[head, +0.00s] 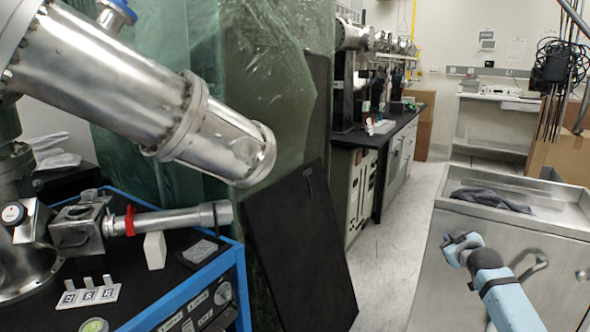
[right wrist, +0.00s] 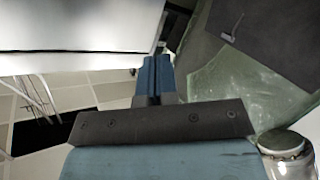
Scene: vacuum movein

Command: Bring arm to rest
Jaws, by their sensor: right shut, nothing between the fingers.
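My right arm comes in from the lower right of the head view, with light blue and dark grey parts. My right gripper (head: 460,246) is at its far end, in front of the steel cabinet with a tray top. In the right wrist view the gripper (right wrist: 155,75) points away from the camera, its blue fingers together with nothing between them. My left gripper and left arm are not in view.
A large steel vacuum chamber (head: 110,80) fills the upper left, above a blue-edged cart (head: 190,290). A black panel (head: 300,250) leans near the middle. The steel cabinet (head: 455,290) carries a dark cloth (head: 490,198). Pale floor (head: 400,225) lies clear between.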

